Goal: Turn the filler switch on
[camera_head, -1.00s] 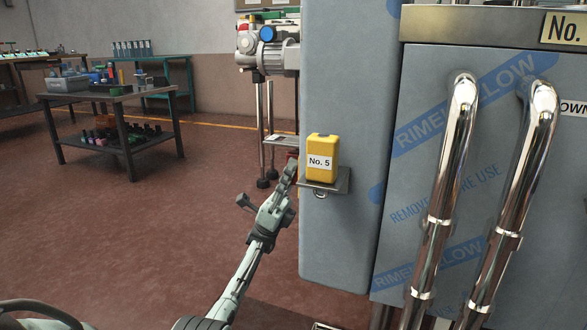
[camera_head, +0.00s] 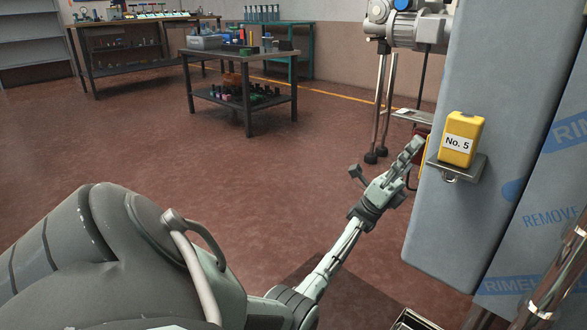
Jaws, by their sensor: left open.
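The filler is a tall grey-blue cabinet (camera_head: 455,215) at the right of the head view, wrapped with blue-lettered film. A yellow block labelled "No. 5" (camera_head: 462,139) sits on a small metal bracket (camera_head: 470,168) on its side. I cannot make out a filler switch. My left gripper (camera_head: 386,160) is open and empty, just left of the bracket in the picture, with one finger pointing up toward it and the other spread out to the left. Whether it touches the cabinet is not clear. My right gripper is not in view.
Shiny metal pipes (camera_head: 558,275) run down the cabinet's front at the right edge. A machine on a stand (camera_head: 415,28) stands behind the cabinet. A dark workbench (camera_head: 240,93) with trays stands farther back. The red floor (camera_head: 150,140) to the left is clear.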

